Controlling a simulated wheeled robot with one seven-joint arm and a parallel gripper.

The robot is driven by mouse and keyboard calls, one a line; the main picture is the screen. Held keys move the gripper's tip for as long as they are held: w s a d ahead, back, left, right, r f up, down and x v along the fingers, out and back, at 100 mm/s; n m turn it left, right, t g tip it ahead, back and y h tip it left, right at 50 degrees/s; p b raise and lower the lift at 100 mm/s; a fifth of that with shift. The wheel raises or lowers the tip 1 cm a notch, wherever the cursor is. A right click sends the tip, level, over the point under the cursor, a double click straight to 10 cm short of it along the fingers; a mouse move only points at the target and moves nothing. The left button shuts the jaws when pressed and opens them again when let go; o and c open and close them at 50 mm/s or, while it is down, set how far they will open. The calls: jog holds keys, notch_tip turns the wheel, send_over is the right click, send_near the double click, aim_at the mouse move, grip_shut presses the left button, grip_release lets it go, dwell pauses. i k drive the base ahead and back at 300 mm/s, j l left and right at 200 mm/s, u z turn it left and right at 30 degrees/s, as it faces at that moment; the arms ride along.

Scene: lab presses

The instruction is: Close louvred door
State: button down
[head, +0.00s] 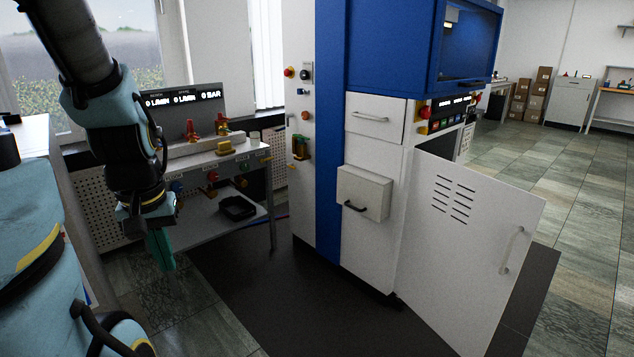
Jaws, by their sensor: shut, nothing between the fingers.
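The louvred door (470,255) is white, with two columns of slots near its top and a pale vertical handle (513,250) near its right edge. It stands open, swung out from the lower front of the blue and white press cabinet (373,230). My gripper (161,250) hangs at the left, pointing down, with greenish fingers shut and empty. It is well apart from the door, in front of the workbench.
A workbench (215,157) with valves, a display and a black tray (238,208) on its lower shelf stands at left. A box with a black handle (364,193) juts from the cabinet. A dark mat (300,310) covers clear floor before the cabinet. Cardboard boxes (530,97) stand far back.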

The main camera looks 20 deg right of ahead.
aim_at(468, 235)
jog(key=i+j+z, duration=0.1)
jog(key=z, duration=0.3)
jog(key=j+z, duration=0.15)
jog(key=z, duration=0.25)
jog(key=i+j+z, duration=0.1)
jog(key=z, duration=0.35)
jog(key=j+z, duration=0.25)
jog(key=z, duration=0.15)
jog(key=j+z, duration=0.2)
jog(key=z, duration=0.2)
jog(key=i+l, duration=0.1)
jog(key=i+l+u, duration=0.3)
jog(key=l+u, duration=0.3)
jog(key=i+l+u, duration=0.15)
jog(key=l+u, duration=0.15)
jog(key=i+l+u, duration=0.1)
jog(key=l+u, duration=0.2)
jog(key=l, duration=0.15)
